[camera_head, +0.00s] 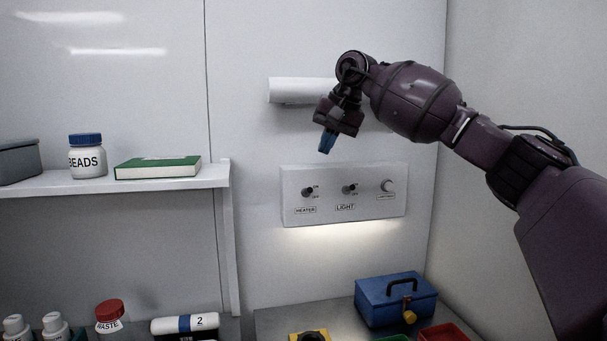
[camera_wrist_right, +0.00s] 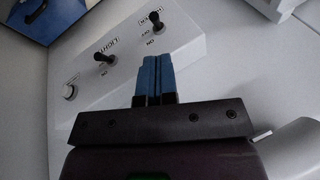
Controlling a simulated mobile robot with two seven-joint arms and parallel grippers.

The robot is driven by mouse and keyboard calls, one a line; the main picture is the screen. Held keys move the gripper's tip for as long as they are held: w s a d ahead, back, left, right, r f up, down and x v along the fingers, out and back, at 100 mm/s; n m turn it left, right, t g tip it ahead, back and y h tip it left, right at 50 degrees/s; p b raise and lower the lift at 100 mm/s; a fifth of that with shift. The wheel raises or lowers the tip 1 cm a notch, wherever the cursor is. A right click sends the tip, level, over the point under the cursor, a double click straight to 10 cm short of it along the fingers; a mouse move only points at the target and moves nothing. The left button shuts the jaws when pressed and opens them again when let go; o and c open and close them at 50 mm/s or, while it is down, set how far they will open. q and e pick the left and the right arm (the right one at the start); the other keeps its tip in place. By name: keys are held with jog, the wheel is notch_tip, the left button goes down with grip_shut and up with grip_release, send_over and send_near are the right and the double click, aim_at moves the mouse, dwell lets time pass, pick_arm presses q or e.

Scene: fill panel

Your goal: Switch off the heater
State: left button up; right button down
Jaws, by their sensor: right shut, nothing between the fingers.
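The white control panel (camera_head: 330,205) is on the back wall, and it also shows upside down in the right wrist view (camera_wrist_right: 190,48). The heater switch (camera_head: 307,191), a dark toggle at the panel's left, is labelled HEATER. It shows near the top of the right wrist view (camera_wrist_right: 155,20); I cannot tell which way its lever is set. My right gripper (camera_head: 326,143) has its blue fingers pressed together, empty, above the panel and apart from the switch. The fingers show in the right wrist view (camera_wrist_right: 156,80). My left gripper is out of view.
The light switch (camera_head: 350,188) and a round knob (camera_head: 388,186) are right of the heater switch. A white roll (camera_head: 295,91) is above the panel. A shelf (camera_head: 150,184) is at left. A blue toolbox (camera_head: 395,299) stands below.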

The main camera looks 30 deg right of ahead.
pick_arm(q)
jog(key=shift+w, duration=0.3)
pick_arm(e)
jog(key=shift+d+r, duration=0.55)
jog(key=shift+r, duration=0.05)
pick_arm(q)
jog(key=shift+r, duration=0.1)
pick_arm(e)
jog(key=shift+s, duration=0.1)
send_near(308, 192)
jog(key=w+f, duration=0.3)
jog(key=f, duration=0.2)
pick_arm(q)
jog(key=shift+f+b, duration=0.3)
jog(key=shift+b, duration=0.15)
pick_arm(e)
jog(key=shift+w+a+f, duration=0.15)
jog(key=shift+w+f, duration=0.2)
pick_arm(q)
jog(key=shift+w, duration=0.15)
